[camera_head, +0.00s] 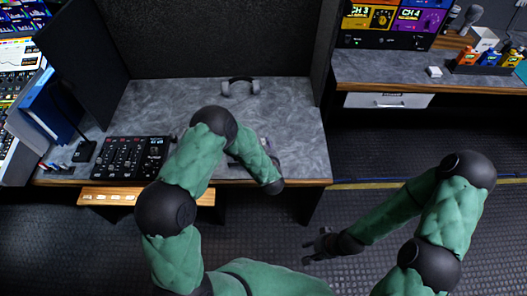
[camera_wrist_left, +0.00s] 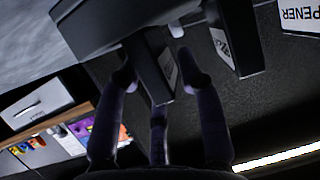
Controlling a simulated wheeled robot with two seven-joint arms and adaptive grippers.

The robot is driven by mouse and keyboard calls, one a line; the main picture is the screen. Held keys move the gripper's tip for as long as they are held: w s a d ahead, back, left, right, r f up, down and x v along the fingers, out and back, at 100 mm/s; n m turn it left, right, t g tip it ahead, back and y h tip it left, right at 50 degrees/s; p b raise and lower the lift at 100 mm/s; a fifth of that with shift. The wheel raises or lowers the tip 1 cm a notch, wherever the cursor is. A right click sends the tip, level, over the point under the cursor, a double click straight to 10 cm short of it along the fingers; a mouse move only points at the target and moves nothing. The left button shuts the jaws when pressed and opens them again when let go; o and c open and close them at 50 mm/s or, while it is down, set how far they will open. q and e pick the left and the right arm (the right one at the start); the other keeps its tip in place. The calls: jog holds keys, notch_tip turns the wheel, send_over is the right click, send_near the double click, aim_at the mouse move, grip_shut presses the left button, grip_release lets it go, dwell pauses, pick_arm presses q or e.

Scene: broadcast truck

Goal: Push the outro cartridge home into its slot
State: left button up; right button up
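In the left wrist view, my left gripper (camera_wrist_left: 160,77) has dark fingers spread apart. A dark cartridge (camera_wrist_left: 148,66) with a white label, its text unreadable, sticks out between them from a dark housing (camera_wrist_left: 105,22). The left fingertip overlaps its edge; the right one shows a gap. I cannot tell whether any finger touches it, or whether it is the outro cartridge. A second cartridge (camera_wrist_left: 238,45) with a partly readable label stands to its right. In the head view, my left forearm hides the gripper. My right gripper (camera_head: 318,245) is open and empty, low above the floor.
The grey desk (camera_head: 295,118) holds headphones (camera_head: 240,85) and a black mixer (camera_head: 133,157). Dark panels stand behind and left. An OPENER label (camera_wrist_left: 299,17) shows in the wrist view. A second counter (camera_head: 420,72) stands right; the floor between is clear.

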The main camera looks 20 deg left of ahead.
pick_arm(q)
jog(key=shift+w+f, duration=0.1)
jog(key=shift+w, duration=0.1)
grip_shut()
